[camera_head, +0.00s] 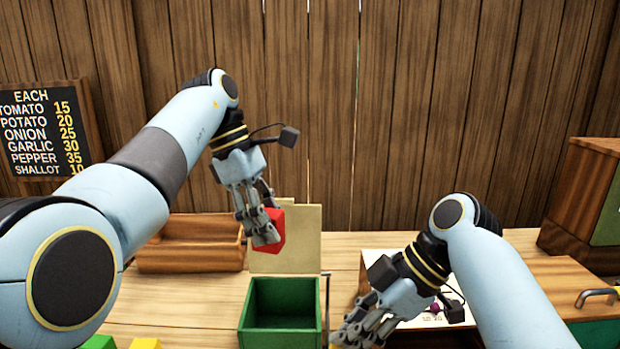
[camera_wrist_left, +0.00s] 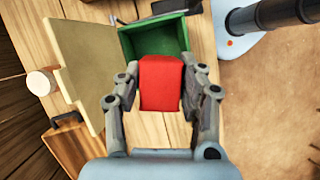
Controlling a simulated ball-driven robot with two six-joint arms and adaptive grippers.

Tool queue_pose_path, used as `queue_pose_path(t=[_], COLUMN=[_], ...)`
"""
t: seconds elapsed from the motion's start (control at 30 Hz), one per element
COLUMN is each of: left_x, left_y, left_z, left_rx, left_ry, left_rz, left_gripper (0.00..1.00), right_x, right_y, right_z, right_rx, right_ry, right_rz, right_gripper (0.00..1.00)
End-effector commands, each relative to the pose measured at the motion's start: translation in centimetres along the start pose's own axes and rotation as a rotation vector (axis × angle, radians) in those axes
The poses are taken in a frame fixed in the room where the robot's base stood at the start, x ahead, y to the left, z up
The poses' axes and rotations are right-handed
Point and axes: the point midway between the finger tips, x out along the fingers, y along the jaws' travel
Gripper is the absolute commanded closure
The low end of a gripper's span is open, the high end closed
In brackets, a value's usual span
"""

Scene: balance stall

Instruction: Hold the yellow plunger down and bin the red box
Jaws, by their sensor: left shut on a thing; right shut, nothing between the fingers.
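My left gripper (camera_head: 254,222) is shut on the red box (camera_head: 272,232) and holds it in the air, in front of the raised beige lid (camera_head: 300,262) and above and behind the green bin (camera_head: 284,335). In the left wrist view the red box (camera_wrist_left: 160,84) sits between both fingers, with the open green bin (camera_wrist_left: 128,45) beyond it and the lid (camera_wrist_left: 75,60) beside it. The bin looks empty. My right gripper (camera_head: 352,336) is shut and low, to the right of the bin. I cannot make out the yellow plunger; the right hand may cover it.
A wooden tray (camera_head: 190,258) stands left of the lid. A green block (camera_head: 98,342) and a yellow block (camera_head: 145,343) show at the bottom left edge. A thin upright rod (camera_head: 327,300) stands at the bin's right side. A wooden-topped box with a handle (camera_head: 560,285) is at right.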

Motion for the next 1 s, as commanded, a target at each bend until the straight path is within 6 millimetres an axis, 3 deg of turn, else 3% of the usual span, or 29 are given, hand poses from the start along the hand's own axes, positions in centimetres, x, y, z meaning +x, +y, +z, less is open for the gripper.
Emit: queue_pose_path(t=[0.4,0.77,0.8,1.0], left_x=[4.3,4.8,4.8,4.8], left_y=[-0.1,-0.1,-0.1,-0.1], left_z=[-1.8,-2.1,-2.1,-2.1], left_rx=[-0.001,-0.001,-0.001,-0.001], left_ry=[0.000,0.000,0.000,0.000], left_rz=[-0.001,0.001,0.001,0.001], left_gripper=[0.96,0.96,0.60,0.35], right_x=[0.1,0.1,0.1,0.1], right_y=[-0.1,-0.1,0.0,0.0], right_z=[0.0,0.0,0.0,0.0], right_rx=[0.001,0.001,0.001,0.001], right_ry=[0.000,0.000,0.000,0.000], right_rz=[-0.001,-0.001,-0.001,-0.001], right_gripper=[1.00,1.00,1.00,1.00])
